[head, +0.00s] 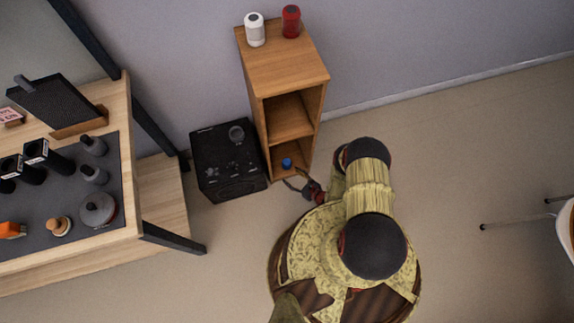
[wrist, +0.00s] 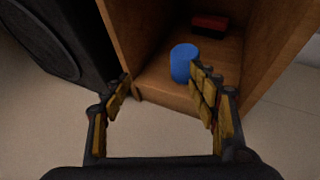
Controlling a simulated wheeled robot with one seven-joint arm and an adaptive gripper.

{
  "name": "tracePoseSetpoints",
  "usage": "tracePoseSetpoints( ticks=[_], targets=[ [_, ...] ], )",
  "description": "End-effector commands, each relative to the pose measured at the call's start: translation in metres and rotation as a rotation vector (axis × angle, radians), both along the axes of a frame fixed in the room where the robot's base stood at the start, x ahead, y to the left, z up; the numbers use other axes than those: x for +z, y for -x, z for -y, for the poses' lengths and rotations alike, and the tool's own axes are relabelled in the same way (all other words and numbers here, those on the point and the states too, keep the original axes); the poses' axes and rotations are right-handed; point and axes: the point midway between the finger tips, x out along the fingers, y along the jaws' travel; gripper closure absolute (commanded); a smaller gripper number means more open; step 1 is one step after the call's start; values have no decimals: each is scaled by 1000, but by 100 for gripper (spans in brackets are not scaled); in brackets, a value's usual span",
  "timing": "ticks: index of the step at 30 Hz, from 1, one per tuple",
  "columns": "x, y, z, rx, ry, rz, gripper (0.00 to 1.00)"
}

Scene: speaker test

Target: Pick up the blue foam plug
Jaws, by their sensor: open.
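The blue foam plug (wrist: 183,63) is a small upright cylinder on the bottom board of a narrow wooden shelf unit (wrist: 150,92). In the head view the plug (head: 287,163) shows as a small blue spot in the lowest compartment. My gripper (wrist: 160,92) is open and empty, with yellow-padded fingers, just in front of the compartment's opening. The right finger overlaps the plug's lower right side in the wrist view; I cannot tell whether they touch. In the head view my gripper (head: 303,187) reaches the shelf's front from the lower right.
A red and black object (wrist: 209,25) lies behind the plug. A black speaker (head: 228,160) stands close at the shelf's left. White (head: 254,30) and red (head: 291,21) cylinders stand on top.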

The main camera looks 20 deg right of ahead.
Motion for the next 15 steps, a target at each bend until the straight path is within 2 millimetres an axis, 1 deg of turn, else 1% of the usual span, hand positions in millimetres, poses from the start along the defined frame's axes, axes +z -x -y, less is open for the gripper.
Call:
tracePoseSetpoints(
  ticks=[1, 2, 5, 7, 12, 15],
  targets=[
    [1, -9, 11, -37, 11, 15, 41],
    [2, -13, 16, -58, 16, 24, 41],
    [4, -19, 26, -98, 26, 37, 41],
    [4, -24, 26, -98, 30, 49, 41],
    [-3, -40, 20, -95, 31, 51, 41],
    [-6, -45, 18, -96, 31, 50, 41]
  ],
)
